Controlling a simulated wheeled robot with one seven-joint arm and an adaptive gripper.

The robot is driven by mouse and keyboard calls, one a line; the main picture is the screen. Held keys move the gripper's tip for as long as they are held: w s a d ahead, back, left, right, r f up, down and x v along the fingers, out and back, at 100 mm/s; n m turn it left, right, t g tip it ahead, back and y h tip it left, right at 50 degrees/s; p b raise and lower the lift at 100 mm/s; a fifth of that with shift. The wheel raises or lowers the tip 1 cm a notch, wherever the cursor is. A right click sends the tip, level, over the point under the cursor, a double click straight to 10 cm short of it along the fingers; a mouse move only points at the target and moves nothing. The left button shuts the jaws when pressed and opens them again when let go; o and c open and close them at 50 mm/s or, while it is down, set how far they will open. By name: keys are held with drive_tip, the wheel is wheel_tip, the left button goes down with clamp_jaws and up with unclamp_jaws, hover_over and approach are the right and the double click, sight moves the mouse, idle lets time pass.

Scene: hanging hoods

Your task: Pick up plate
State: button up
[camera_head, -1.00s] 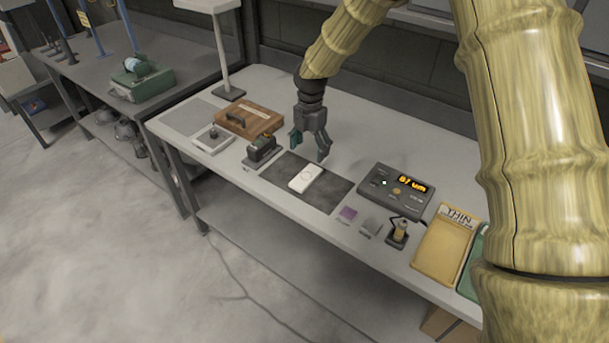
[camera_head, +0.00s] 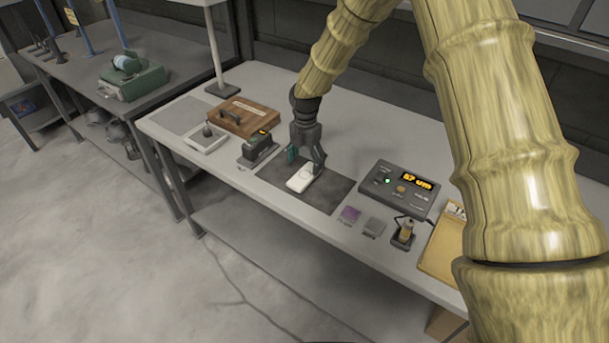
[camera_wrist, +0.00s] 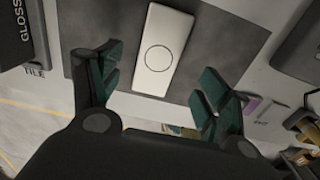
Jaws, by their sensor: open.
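A white rectangular plate (camera_head: 302,179) with a thin circle marked on its face lies flat on a dark mat (camera_head: 328,193) on the workbench. My gripper (camera_head: 306,160) is open and empty, pointing down over the plate. In the head view its fingers overlap the plate's far end. I cannot tell the exact gap between fingertips and plate.
A dark meter (camera_head: 261,147) stands left of the mat, with a wooden case (camera_head: 243,118) and a small white tray (camera_head: 206,140) beyond. A display box (camera_head: 398,190) stands right, near a purple square (camera_head: 349,214), a grey square (camera_head: 374,227) and a yellow tray (camera_head: 441,250).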

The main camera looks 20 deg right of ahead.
sight(305, 174)
drive_tip(key=shift+s+a+f+p, duration=0.1)
drive_tip(key=shift+f+p, duration=0.25)
drive_tip(key=shift+p, duration=0.05)
drive_tip(key=f, duration=0.1)
drive_tip(key=p, duration=0.1)
drive_tip(key=f, duration=0.1)
drive_tip(key=shift+w+f, duration=0.25)
drive_tip(key=shift+f, duration=0.1)
drive_tip(key=shift+f+p, duration=0.5)
drive_tip(key=shift+f, duration=0.5)
drive_tip(key=c, duration=1.2)
